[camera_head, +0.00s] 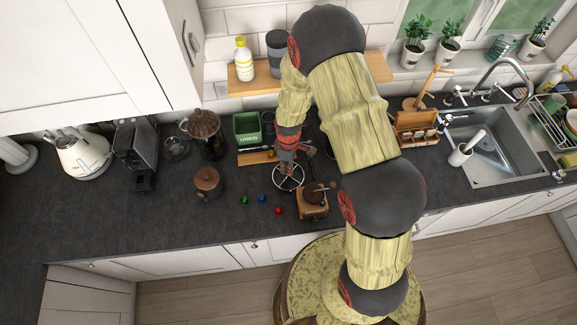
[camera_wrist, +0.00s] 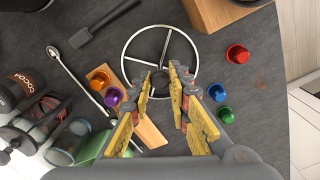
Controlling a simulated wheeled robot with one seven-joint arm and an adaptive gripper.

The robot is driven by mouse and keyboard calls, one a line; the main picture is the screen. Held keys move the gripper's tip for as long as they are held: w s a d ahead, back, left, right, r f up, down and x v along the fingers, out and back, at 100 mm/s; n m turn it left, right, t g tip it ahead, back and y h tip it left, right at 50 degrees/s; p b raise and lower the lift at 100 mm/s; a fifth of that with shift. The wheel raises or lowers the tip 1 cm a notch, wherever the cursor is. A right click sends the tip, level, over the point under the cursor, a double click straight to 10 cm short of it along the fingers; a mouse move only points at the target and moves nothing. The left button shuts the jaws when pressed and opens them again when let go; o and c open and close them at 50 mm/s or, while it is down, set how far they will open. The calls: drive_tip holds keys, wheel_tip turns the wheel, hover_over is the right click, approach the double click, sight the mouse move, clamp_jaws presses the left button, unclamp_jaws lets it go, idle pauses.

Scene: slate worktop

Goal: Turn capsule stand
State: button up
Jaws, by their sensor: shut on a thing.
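The capsule stand is a round wire ring with spokes (camera_wrist: 124,55) around a small dark centre; it stands on the worktop, also visible in the head view (camera_head: 289,190). My gripper (camera_wrist: 170,74) reaches down over the middle of the ring, its yellow fingers close together at the stand's centre. It is shut on the stand there, though the fingertips hide most of the contact. In the head view my gripper (camera_head: 288,165) is directly above the ring. No capsules show on the ring itself.
Red (camera_wrist: 238,54), blue (camera_wrist: 217,92) and green (camera_wrist: 225,115) capsules lie beside the ring. Orange (camera_wrist: 100,80) and purple (camera_wrist: 113,96) capsules sit on a wooden board. A wooden grinder (camera_head: 313,204) stands close right. A spoon (camera_wrist: 75,75) and jars are left. Free worktop lies front left.

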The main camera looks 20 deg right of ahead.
clamp_jaws()
drive_tip(key=shift+m+b, duration=0.35)
drive_tip(key=shift+m, duration=0.05)
drive_tip(key=m+b, duration=0.1)
drive_tip(key=m, duration=0.2)
drive_tip(key=shift+f+b, duration=0.1)
drive_tip(key=shift+b, duration=0.3)
drive_tip(key=m+b, duration=0.2)
drive_tip(key=m, duration=0.3)
drive_tip(key=m+b, duration=0.2)
drive_tip(key=m, duration=0.3)
drive_tip(key=shift+m+b, duration=0.6)
drive_tip(key=shift+m, duration=1.3)
drive_tip(key=o, duration=0.9)
unclamp_jaws()
